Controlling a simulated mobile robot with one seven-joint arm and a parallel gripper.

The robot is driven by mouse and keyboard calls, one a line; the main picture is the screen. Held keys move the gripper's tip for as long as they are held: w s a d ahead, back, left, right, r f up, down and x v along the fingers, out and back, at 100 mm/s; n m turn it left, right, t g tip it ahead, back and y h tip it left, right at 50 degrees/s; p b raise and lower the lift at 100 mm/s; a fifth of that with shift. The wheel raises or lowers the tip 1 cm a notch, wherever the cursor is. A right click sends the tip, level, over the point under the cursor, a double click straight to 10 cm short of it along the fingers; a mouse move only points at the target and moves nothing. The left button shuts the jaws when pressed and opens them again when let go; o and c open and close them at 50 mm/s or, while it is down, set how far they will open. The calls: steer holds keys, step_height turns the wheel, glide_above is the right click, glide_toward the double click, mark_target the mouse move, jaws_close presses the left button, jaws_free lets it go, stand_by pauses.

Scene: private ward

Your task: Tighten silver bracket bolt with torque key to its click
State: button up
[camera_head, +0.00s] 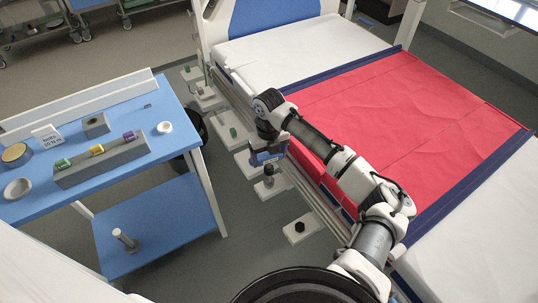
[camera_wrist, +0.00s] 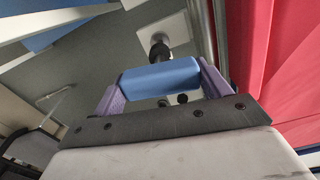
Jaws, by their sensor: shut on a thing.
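My gripper (camera_head: 266,157) is low beside the bed rail. In the wrist view its purple fingers (camera_wrist: 160,84) are shut on a blue handle (camera_wrist: 160,77), apparently the torque key. A dark round end (camera_wrist: 159,48) shows beyond the handle, in front of a pale plate (camera_wrist: 168,31). In the head view a dark upright piece (camera_head: 268,171) stands between my gripper and a pale bracket plate (camera_head: 272,190). I cannot tell whether the key is seated on a bolt. Another plate (camera_head: 303,232) with a dark bolt (camera_head: 300,227) lies nearer. Which bracket is silver is unclear.
Plates with green bolts (camera_head: 233,132) line the floor side of the bed rail. A blue table (camera_head: 110,190) at left holds a grey rack (camera_head: 100,163) with green, yellow and purple handles, a sign (camera_head: 47,135) and dishes. The red-covered bed (camera_head: 400,120) is on the right.

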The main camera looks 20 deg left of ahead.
steer(key=shift+f, duration=0.15)
steer(key=shift+f+b, duration=0.35)
steer(key=shift+f, duration=0.1)
steer(key=shift+r, duration=0.1)
